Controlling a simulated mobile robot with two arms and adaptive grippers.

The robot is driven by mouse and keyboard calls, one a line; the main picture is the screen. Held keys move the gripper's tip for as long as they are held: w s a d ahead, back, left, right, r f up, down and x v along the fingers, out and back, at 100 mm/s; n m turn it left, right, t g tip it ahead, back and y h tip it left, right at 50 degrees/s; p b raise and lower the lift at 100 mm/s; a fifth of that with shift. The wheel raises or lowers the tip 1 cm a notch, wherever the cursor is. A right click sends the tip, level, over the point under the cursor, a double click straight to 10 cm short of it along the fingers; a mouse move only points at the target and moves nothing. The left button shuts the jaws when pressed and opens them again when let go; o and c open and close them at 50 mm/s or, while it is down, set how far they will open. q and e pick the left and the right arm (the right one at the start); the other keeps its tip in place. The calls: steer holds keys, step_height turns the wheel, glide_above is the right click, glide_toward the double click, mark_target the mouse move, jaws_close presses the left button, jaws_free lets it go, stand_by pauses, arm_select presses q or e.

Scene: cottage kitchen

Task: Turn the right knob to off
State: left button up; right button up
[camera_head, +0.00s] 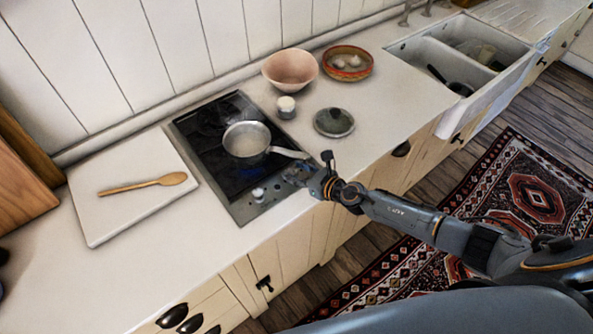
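The black cooktop (205,150) is set in the counter, with a metal control strip (247,208) along its front edge. A light left knob (258,194) stands on this strip. My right gripper (291,177) is over the right end of the strip, close to its surface. The right knob is not clearly visible there; the gripper seems to cover it, and I cannot tell whether they touch. The fingers are too small and dark to tell whether they are open or shut. My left gripper is out of view.
A metal saucepan (246,140) sits on the cooktop, its handle (290,153) pointing right, close to my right gripper. A lid (334,122), a small jar (286,107) and two bowls stand to the right. A board (120,215) with a wooden spoon (143,185) lies left.

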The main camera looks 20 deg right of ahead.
jaws_close()
steer(key=shift+a+m+h, duration=0.1)
steer(key=shift+m+h, duration=0.5)
steer(key=shift+h, duration=0.1)
stand_by(0.5)
steer(key=m+h, duration=0.2)
steer(key=h, duration=0.1)
steer(key=m+t+h, duration=0.1)
steer(key=m, duration=0.1)
steer(key=shift+s+a+h, duration=0.15)
steer(key=shift+a+h, duration=0.15)
steer(key=shift+a, duration=0.05)
steer(key=m+h, duration=0.2)
steer(key=h, duration=0.1)
steer(key=shift+a+f+m, duration=0.1)
steer(key=shift+a+m, duration=0.1)
steer(key=shift+m, duration=0.2)
steer(key=m+g+h, duration=0.1)
steer(key=h, duration=0.1)
steer(key=m+h, duration=0.2)
steer(key=shift+a+m+g+b, duration=0.2)
steer(key=shift+m+g+b, duration=0.1)
steer(key=shift+g+b, duration=0.1)
steer(key=m+g+h+b, duration=0.2)
steer(key=m+h, duration=0.1)
steer(key=shift+w, duration=0.25)
steer(key=shift+a+m+g, duration=0.1)
steer(key=shift+m+g, duration=0.3)
steer(key=shift+w+h, duration=0.1)
steer(key=shift+h, duration=0.4)
